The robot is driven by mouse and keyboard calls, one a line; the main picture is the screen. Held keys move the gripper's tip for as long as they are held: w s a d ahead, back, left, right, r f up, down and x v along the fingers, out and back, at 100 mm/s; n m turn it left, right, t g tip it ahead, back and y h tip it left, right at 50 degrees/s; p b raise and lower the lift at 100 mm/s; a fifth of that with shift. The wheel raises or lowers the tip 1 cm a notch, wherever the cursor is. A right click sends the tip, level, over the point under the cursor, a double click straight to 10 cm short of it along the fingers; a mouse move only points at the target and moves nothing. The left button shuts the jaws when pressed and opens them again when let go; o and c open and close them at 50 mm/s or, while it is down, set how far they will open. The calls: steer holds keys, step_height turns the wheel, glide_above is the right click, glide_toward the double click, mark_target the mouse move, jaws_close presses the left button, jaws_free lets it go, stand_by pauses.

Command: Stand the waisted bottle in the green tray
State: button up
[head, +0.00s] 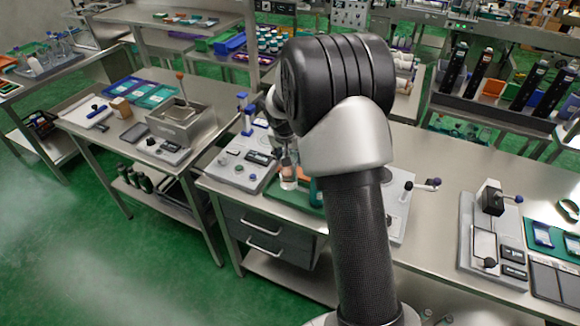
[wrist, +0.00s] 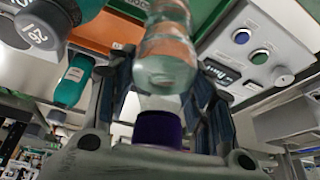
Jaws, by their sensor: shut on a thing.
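The waisted bottle (wrist: 166,62) is clear with a pinkish body and a narrow middle. In the wrist view it lies between the fingers of my gripper (wrist: 165,98), which is shut on it. A dark purple part (wrist: 158,130), which looks like its cap, sits close to the gripper's palm. In the head view the bottle (head: 288,177) hangs below my gripper (head: 286,158), over or at the green tray (head: 285,194). I cannot tell whether it touches the tray. My arm hides the tray's right part.
A grey panel with buttons (head: 232,170) stands left of the tray. A teal bottle (wrist: 74,82) and a grey-capped one (wrist: 42,28) are near my gripper in the wrist view. Another device with a black block (head: 490,198) stands farther right on the bench.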

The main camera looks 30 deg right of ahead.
mark_target(288, 176)
steer(key=shift+f+b, duration=0.55)
steer(key=shift+f, duration=1.45)
steer(key=shift+f, duration=0.15)
steer(key=o, duration=1.4)
steer(key=shift+c, duration=0.2)
